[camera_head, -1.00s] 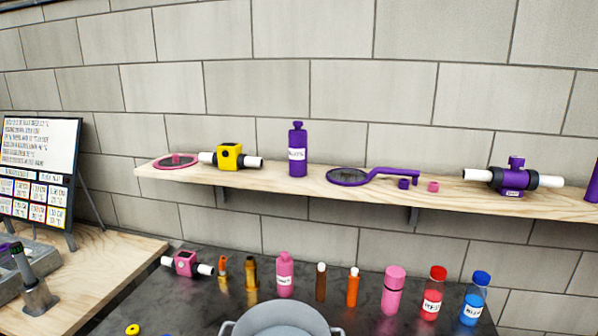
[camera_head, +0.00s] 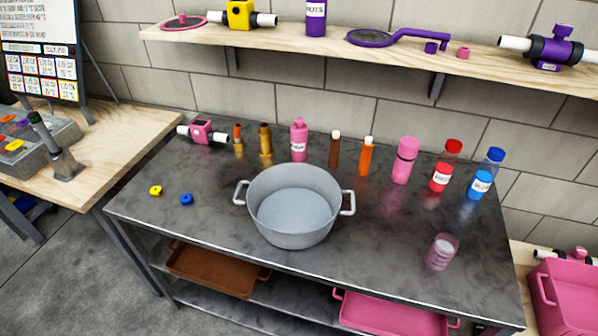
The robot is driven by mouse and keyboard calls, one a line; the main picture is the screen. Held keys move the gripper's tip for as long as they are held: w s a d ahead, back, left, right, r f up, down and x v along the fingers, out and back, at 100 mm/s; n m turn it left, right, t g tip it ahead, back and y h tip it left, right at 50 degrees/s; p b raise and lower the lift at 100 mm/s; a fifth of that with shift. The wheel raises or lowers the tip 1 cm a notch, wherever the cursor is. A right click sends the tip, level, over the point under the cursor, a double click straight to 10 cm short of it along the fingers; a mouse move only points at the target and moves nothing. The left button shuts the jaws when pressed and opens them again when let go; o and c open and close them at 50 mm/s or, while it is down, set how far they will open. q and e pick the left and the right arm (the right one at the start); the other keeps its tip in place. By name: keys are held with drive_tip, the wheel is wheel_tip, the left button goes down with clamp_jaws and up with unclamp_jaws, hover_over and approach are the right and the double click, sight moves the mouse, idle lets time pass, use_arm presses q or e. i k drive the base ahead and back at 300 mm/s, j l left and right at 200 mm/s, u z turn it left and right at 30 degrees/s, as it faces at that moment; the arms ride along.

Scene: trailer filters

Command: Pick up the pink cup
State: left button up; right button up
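A small see-through cup with a pinkish tint (camera_head: 442,251) stands on the dark metal table (camera_head: 360,255), near its front right. A solid pink cylinder with a lid-like top (camera_head: 404,160) stands farther back on the same table. A tiny pink piece (camera_head: 463,53) sits on the wall shelf, too small to tell what it is. Neither of my grippers is in view.
A large grey pot (camera_head: 293,215) stands mid-table, left of the see-through cup. A row of bottles lines the back, including a red one (camera_head: 446,166) and a blue one (camera_head: 486,174). A pink tray (camera_head: 392,315) lies below, and a pink crate (camera_head: 566,299) stands at right.

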sight(445, 245)
drive_tip(key=z, duration=1.05)
